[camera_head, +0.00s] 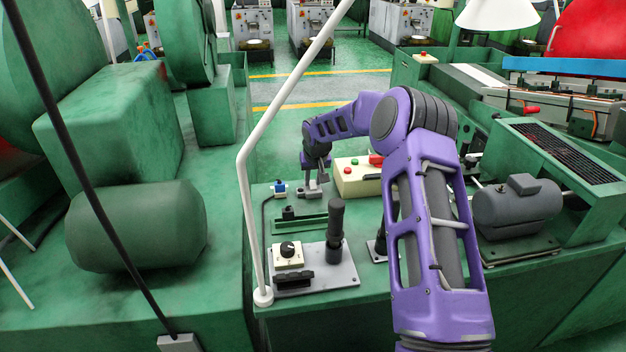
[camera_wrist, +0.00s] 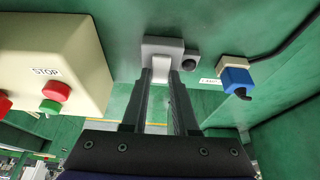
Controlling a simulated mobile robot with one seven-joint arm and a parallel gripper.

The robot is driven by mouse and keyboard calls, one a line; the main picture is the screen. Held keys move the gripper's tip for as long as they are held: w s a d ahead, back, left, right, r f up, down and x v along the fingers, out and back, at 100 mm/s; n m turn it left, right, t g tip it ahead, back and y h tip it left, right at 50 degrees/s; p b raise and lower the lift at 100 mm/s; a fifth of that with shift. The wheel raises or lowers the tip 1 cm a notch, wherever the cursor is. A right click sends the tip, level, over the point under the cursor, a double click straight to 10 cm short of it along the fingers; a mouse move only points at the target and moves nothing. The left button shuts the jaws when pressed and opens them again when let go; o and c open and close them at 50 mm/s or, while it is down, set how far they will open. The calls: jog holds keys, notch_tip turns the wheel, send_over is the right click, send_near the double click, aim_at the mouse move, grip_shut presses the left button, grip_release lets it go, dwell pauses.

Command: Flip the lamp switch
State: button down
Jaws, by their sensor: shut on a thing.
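My gripper (camera_wrist: 161,104) is shut on a pale grey lever (camera_wrist: 181,96) that stands out from a grey box (camera_wrist: 160,46) on the green panel. The fingers lie on either side of the lever. A small white label (camera_wrist: 209,80), seemingly reading LAMP, sits between this box and a blue fitting (camera_wrist: 237,80) on a cream base to the right. I cannot tell for sure which of the two the label marks. In the head view my gripper (camera_head: 314,178) points down at the grey box (camera_head: 311,192), and the blue fitting (camera_head: 280,188) is just left of it.
A cream box (camera_wrist: 62,50) with a STOP label and red and green buttons is close on the left in the wrist view. In the head view, a plate with a black-handled lever (camera_head: 336,222) and dial is nearer, a white pole (camera_head: 243,200) rises left, and a grey motor (camera_head: 515,207) stands right.

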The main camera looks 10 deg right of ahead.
jog(key=shift+w+r+g+p, duration=0.15)
jog(key=shift+r+g+p, duration=0.2)
jog(key=shift+p, duration=0.5)
jog(key=shift+f+g+p, duration=0.1)
jog(key=shift+g+p, duration=0.15)
jog(key=shift+p, duration=0.2)
jog(key=shift+w+d+f+g+p, duration=0.1)
jog(key=shift+w+f+g+p, duration=0.25)
jog(key=shift+g+p, duration=0.4)
jog(key=shift+r+g, duration=0.1)
jog(key=shift+g, duration=0.45)
jog(key=c, duration=0.7)
grip_release()
jog(key=shift+r, duration=0.1)
